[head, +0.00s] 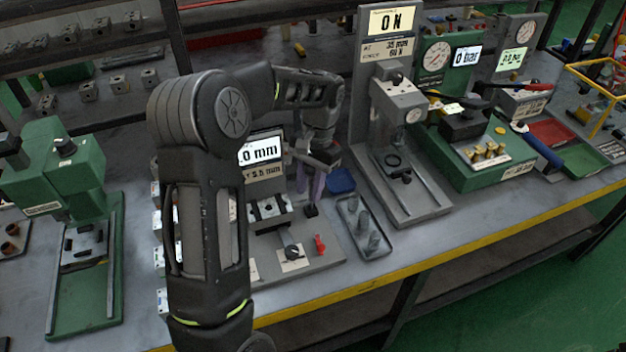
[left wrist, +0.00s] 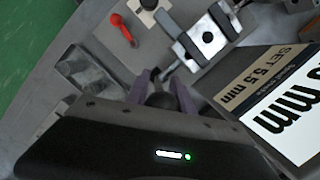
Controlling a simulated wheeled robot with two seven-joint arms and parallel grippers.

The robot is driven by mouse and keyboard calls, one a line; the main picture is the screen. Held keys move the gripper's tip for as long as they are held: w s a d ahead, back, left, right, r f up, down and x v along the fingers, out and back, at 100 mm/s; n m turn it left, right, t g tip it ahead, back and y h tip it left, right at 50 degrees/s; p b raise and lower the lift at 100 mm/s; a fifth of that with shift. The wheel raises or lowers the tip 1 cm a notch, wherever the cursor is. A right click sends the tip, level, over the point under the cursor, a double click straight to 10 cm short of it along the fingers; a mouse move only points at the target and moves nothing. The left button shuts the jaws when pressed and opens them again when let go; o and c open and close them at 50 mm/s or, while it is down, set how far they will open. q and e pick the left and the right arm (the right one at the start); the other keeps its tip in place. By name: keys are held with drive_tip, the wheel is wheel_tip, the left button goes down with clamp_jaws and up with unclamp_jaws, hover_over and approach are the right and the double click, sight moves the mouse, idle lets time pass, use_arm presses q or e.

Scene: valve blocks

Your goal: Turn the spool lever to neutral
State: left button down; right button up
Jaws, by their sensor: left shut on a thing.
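My left gripper (head: 311,198) points down with its purple fingers at the right side of the valve fixture. In the left wrist view, the fingers (left wrist: 156,88) are shut on a small dark piece (left wrist: 154,74) beside a thin metal rod. I cannot tell if this piece is the spool lever. The metal valve block (head: 266,208) with a hole in its top sits on the grey fixture plate; it also shows in the left wrist view (left wrist: 208,38). A red lever (head: 320,244) stands near the plate's front right, clear of the fingers. A dark knob (head: 292,250) sits on a white label plate.
A display reading 5.5 mm set (head: 262,172) stands behind the fixture. A grey tray with metal pegs (head: 364,228) and a blue bin (head: 341,181) lie right of it. A press stand (head: 400,150) rises farther right. My left arm hides the fixture's left side.

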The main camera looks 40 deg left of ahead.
sight(312, 171)
use_arm(q)
drive_tip(key=shift+a, duration=0.1)
drive_tip(key=c, duration=1.5)
unclamp_jaws()
drive_tip(key=shift+r, duration=0.15)
drive_tip(key=shift+w+r, duration=0.1)
drive_tip(key=shift+r, duration=0.15)
drive_tip(key=v, duration=0.4)
drive_tip(key=shift+b, duration=0.4)
drive_tip(key=shift+p+v, duration=0.75)
drive_tip(key=shift+v, duration=0.25)
drive_tip(key=shift+w+r+p, duration=0.1)
drive_tip(key=shift+r+p, duration=0.45)
drive_tip(key=shift+p, duration=0.1)
